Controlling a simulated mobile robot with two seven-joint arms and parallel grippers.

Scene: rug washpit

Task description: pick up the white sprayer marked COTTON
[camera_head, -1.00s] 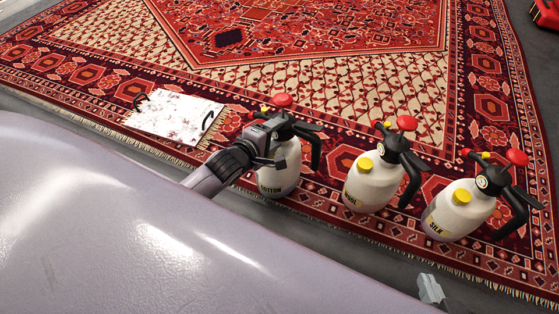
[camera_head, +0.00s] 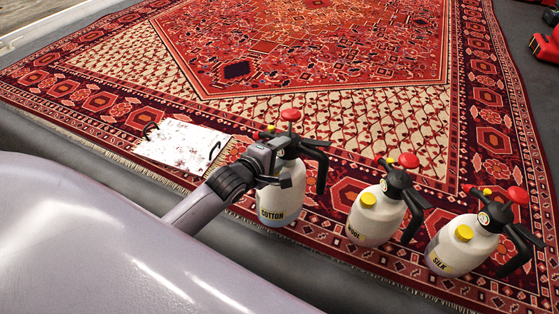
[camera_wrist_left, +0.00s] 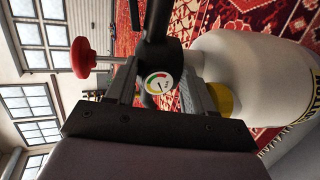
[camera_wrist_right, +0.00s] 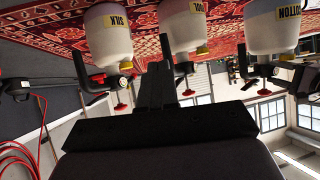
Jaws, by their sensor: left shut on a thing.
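The white sprayer marked COTTON (camera_head: 281,197) is upright over the rug's near border, leftmost of three. It has a black head and handle and a red knob. My left gripper (camera_head: 277,164) is shut on its black neck, just below the head. In the left wrist view the fingers (camera_wrist_left: 168,88) close beside the pressure gauge, and the white body (camera_wrist_left: 250,75) shows at right. The sprayer looks slightly raised, but its base clearance is hard to tell. My right gripper (camera_wrist_right: 156,85) is shut and empty in the right wrist view, where COTTON (camera_wrist_right: 272,25) also shows.
Two similar sprayers, WOOL (camera_head: 376,217) and SILK (camera_head: 460,248), stand to the right on the patterned rug (camera_head: 330,95). A white stained cloth or board with black handles (camera_head: 184,144) lies to the left. Red equipment (camera_head: 546,44) stands at the far right.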

